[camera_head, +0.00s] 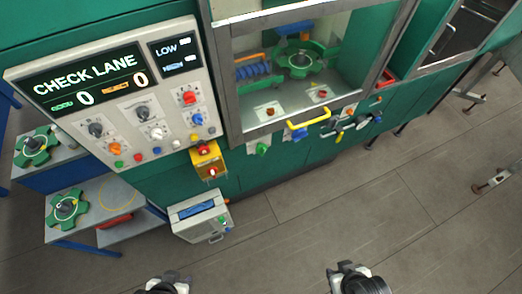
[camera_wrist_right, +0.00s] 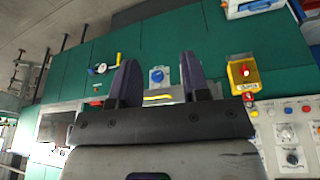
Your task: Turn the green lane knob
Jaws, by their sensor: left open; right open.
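A green knob (camera_head: 262,149) sits on a pale plate on the green machine front below the window, left of a blue knob (camera_head: 299,134). The blue knob also shows between my fingers in the right wrist view (camera_wrist_right: 157,75); I cannot make out the green knob there, where a finger may cover it. A display reads "CHECK LANE" (camera_head: 87,78) with a zero beside a green and an orange symbol. My left gripper (camera_head: 170,281) and right gripper (camera_head: 347,268) are at the bottom of the head view, both open, empty and well away from the knobs.
A yellow handle (camera_head: 307,119) juts out under the window. A yellow box with a red button (camera_head: 206,160) and a grey box (camera_head: 200,216) are near the panel's lower right. Star-shaped green parts (camera_head: 67,208) lie on side tables. The floor in front is clear.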

